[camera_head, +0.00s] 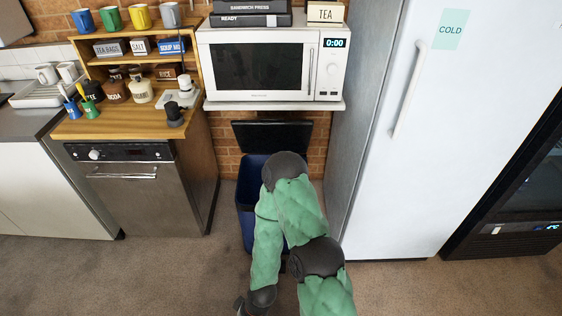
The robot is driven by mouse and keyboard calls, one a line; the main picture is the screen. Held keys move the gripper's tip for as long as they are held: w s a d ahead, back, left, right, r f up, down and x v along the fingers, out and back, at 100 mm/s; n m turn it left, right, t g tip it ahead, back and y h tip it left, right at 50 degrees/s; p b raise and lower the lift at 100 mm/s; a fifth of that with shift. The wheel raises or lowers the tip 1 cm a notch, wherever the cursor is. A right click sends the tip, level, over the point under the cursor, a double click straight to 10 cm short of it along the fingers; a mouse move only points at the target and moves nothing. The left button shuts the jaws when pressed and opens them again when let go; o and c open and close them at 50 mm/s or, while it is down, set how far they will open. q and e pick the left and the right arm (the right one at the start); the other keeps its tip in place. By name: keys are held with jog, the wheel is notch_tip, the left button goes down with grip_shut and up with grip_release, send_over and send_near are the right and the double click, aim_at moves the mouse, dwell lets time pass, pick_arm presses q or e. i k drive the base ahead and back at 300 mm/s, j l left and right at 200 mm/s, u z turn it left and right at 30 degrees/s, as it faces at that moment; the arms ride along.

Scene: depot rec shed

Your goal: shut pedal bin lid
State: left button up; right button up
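The pedal bin (246,205) is a blue bin on the floor between the wooden cabinet and the fridge. Its black lid (270,135) stands raised and open at the back, near the brick wall. My green and black arm covers the right side and much of the front of the bin. This arm enters from the bottom, right of centre, bends over in front of the lid and comes back down to the bottom edge. The pedal cannot be made out.
A microwave (255,68) sits on a shelf (275,105) just above the lid. A white fridge (395,220) stands close on the right. The wooden cabinet with an oven (130,195) is on the left. Brown carpet (150,270) is clear in front.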

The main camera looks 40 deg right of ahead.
aim_at(262, 136)
jog(key=z, duration=1.2)
jog(key=i, duration=0.05)
